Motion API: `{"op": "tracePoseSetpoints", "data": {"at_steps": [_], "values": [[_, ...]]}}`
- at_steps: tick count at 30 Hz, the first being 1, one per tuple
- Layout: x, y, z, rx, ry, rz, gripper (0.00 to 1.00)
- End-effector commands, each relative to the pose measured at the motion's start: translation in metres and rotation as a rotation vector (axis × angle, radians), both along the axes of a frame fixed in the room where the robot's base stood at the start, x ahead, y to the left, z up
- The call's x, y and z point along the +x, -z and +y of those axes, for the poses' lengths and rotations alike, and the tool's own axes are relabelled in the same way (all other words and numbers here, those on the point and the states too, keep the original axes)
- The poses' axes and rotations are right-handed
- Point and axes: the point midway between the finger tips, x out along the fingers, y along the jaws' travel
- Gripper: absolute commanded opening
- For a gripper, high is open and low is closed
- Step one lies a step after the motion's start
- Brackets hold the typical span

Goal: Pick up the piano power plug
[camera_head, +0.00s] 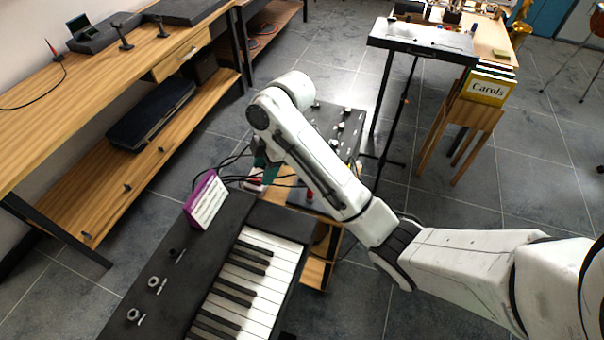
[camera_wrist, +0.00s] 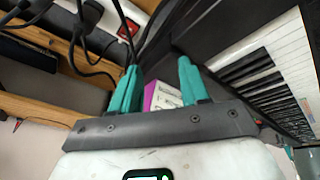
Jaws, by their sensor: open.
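My gripper (camera_head: 264,168) is at the far end of the piano keyboard (camera_head: 238,290), pointing down beside black cables (camera_head: 287,178). In the wrist view my gripper's (camera_wrist: 157,68) two teal fingers stand apart with nothing gripped between them. Black cables (camera_wrist: 82,40) run next to the left finger, some passing close to its tip. A white fixture with a red switch (camera_wrist: 127,30) lies past the fingertips; red and white parts also show below the gripper in the head view (camera_head: 256,183). I cannot tell which cable end is the piano power plug.
A purple-edged card (camera_head: 206,200) stands on the piano close to the gripper. A black panel with knobs (camera_head: 340,130) is behind the arm. A wooden bench (camera_head: 60,110) with a lower shelf runs along the left. Tiled floor is free between them.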

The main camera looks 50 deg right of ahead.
Motion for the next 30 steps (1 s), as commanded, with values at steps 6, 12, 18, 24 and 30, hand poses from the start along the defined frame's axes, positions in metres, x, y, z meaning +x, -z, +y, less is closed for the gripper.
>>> {"op": "tracePoseSetpoints", "data": {"at_steps": [6, 12, 18, 24, 30], "values": [[-0.014, -0.011, -0.096, -0.115, -0.252, 0.105, 0.45], [-0.026, -0.009, -0.124, -0.133, -0.338, 0.152, 0.45], [-0.026, 0.020, -0.117, -0.129, -0.336, 0.150, 0.45], [-0.025, 0.040, -0.115, -0.131, -0.333, 0.149, 0.45], [-0.025, 0.053, -0.113, -0.131, -0.332, 0.149, 0.45]]}}
